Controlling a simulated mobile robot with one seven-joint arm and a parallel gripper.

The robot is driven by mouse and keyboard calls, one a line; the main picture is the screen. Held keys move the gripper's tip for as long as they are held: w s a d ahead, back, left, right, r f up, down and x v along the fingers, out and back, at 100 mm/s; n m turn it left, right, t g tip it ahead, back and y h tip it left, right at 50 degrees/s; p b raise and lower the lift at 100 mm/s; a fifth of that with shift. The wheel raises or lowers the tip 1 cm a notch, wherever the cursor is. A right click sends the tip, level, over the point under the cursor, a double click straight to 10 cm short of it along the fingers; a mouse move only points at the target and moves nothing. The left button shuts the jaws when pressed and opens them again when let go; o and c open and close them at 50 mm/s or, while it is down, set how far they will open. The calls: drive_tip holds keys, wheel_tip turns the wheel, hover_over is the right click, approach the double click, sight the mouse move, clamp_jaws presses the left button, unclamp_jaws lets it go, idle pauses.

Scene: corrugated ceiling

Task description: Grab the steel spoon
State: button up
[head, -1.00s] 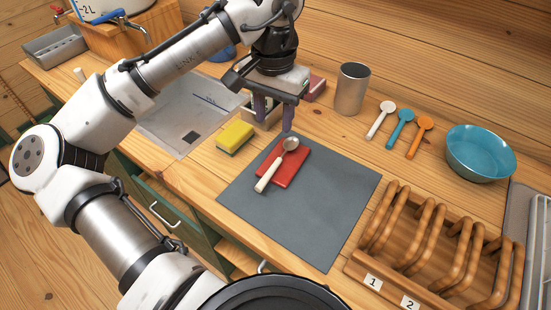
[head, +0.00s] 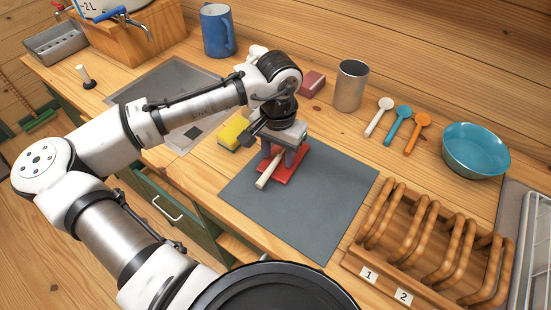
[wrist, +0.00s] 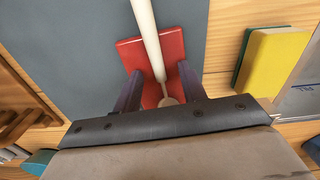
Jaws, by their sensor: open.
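The steel spoon has a cream handle (head: 268,171) and lies on a red block (head: 290,170) on the grey mat (head: 300,211). In the head view my gripper hides its bowl. My gripper (head: 284,163) is open, pointing down over the red block. In the wrist view the cream handle (wrist: 147,35) runs down across the red block (wrist: 135,55) and in between the two fingers of my gripper (wrist: 160,92). The neck and part of the bowl show between the fingers, with a gap on each side. The rest of the bowl is hidden by the gripper body.
A yellow and green sponge (head: 233,132) lies left of my gripper. Behind stand a steel cup (head: 350,86) and a dark red block (head: 312,83). White, blue and orange spoons (head: 403,121), a blue bowl (head: 476,150) and a wooden rack (head: 425,245) are to the right. The mat's front is clear.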

drive_tip(key=shift+c, duration=0.2)
clamp_jaws()
drive_tip(key=shift+r, duration=0.15)
